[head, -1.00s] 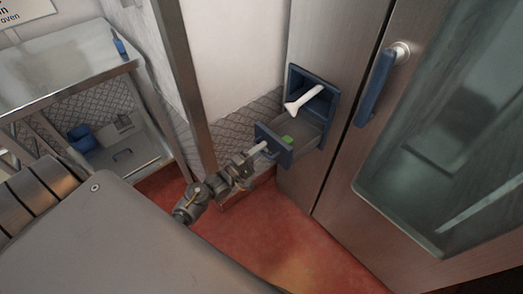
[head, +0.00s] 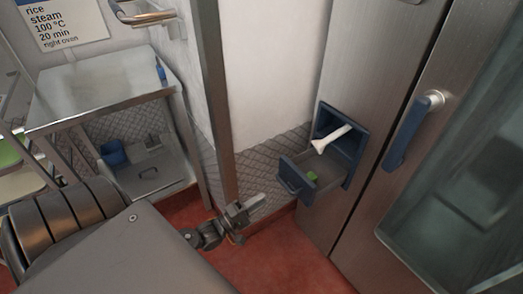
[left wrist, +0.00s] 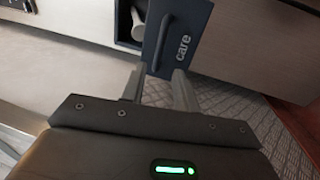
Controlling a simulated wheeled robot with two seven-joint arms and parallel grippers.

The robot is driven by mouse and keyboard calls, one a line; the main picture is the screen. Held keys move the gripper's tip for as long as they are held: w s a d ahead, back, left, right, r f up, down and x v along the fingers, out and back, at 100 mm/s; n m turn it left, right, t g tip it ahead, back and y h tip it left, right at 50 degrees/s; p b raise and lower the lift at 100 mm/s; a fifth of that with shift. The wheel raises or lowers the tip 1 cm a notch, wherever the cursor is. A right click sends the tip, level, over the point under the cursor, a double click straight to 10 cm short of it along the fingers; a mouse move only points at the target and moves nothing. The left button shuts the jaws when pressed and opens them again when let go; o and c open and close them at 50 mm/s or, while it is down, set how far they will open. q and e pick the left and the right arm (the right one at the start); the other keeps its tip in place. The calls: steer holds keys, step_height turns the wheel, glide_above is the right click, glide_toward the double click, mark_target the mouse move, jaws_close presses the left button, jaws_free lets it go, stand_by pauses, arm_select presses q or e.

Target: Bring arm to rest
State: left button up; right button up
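My left gripper (head: 254,203) is in front of the pulled-out drawer, apart from its handle. In the left wrist view its two fingers (left wrist: 158,84) are spread with nothing between them: it is open and empty. The drawer's blue front (head: 292,182) has a bar handle and, in the left wrist view (left wrist: 178,35), the word "care". My right gripper shows in neither view.
The tall steel cabinet (head: 345,215) has a door with a blue handle (head: 406,135). A steel post (head: 216,100) stands left of the gripper. A steel table (head: 95,90) with a lower shelf is at the left. Red floor (head: 285,255) is open below the gripper.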

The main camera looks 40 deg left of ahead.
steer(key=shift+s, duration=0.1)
